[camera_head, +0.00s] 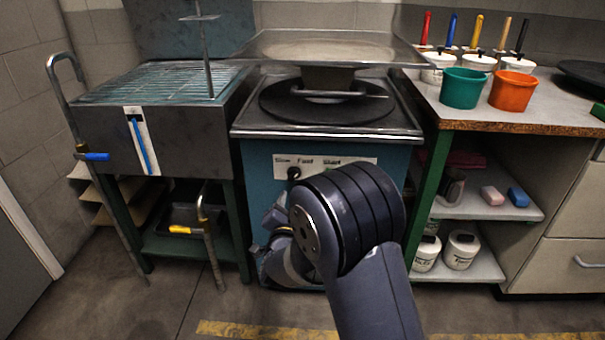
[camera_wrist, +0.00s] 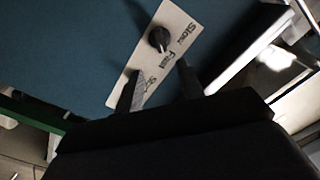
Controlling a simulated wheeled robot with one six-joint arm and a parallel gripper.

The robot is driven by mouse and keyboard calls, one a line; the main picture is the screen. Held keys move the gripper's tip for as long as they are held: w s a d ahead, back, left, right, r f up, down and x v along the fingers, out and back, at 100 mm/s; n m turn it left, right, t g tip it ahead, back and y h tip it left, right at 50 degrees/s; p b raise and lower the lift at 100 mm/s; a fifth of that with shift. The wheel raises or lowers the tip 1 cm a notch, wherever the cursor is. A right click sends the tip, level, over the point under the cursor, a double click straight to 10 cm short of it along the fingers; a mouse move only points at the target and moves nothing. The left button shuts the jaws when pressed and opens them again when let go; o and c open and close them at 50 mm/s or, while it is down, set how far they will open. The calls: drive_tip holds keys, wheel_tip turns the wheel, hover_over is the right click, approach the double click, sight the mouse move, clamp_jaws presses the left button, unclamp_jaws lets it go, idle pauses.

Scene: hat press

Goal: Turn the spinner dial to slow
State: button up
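The spinner dial (camera_head: 293,173) is a small black knob on the white label strip (camera_head: 345,162) on the blue front of the machine. The strip reads Slow, Fast and Start, with Slow at the left. The dial shows just beyond the fingertips, with no contact visible. My arm hides the gripper and part of the strip in the head view.
The machine's metal top (camera_head: 330,134) juts out above the panel. A slatted sink table (camera_head: 160,85) stands at the left. A workbench (camera_head: 470,117) with green (camera_head: 463,91) and orange (camera_head: 512,93) buckets stands at the right. Open floor lies in front.

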sight(295, 177)
drive_tip(key=w+b, duration=0.1)
drive_tip(key=w, duration=0.4)
drive_tip(key=w+b, duration=0.1)
drive_tip(key=w, duration=0.5)
drive_tip(key=shift+d, duration=0.2)
drive_tip(key=shift+s, duration=0.1)
clamp_jaws()
